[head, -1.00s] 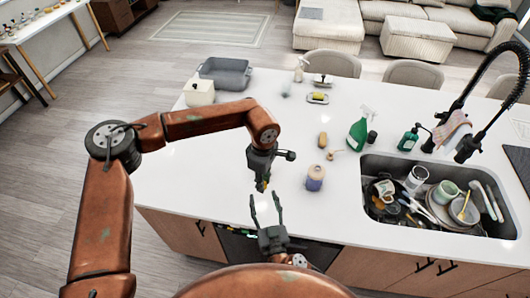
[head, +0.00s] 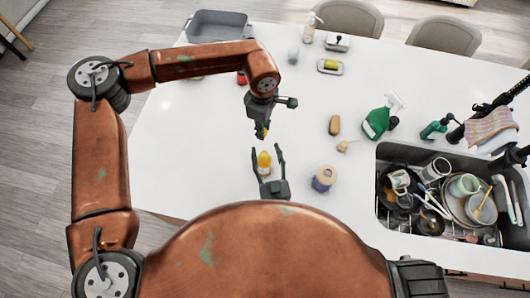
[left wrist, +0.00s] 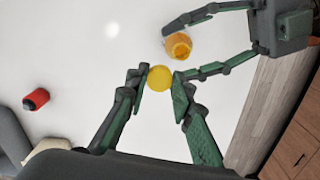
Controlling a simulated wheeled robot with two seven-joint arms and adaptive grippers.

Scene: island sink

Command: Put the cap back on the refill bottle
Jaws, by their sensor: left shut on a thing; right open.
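A round yellow cap (left wrist: 160,78) is pinched between the fingertips of my left gripper (left wrist: 154,82). It also shows at the fingertips in the head view (head: 263,132). A small orange bottle (left wrist: 178,45), which looks like the refill bottle, stands on the counter with its open mouth showing. In the head view the bottle (head: 264,161) is between the spread fingers of my right gripper (head: 268,152). The right gripper is open, with gaps visible beside the bottle. The cap is apart from the bottle, and my left gripper is on its far side in the head view.
A spool-like container (head: 324,179) stands right of my right gripper. A brush (head: 334,125), a green spray bottle (head: 381,118) and a full sink (head: 384,208) are farther right. A red container (left wrist: 36,99) is left in the wrist view. The white counter (head: 190,150) is clear at left.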

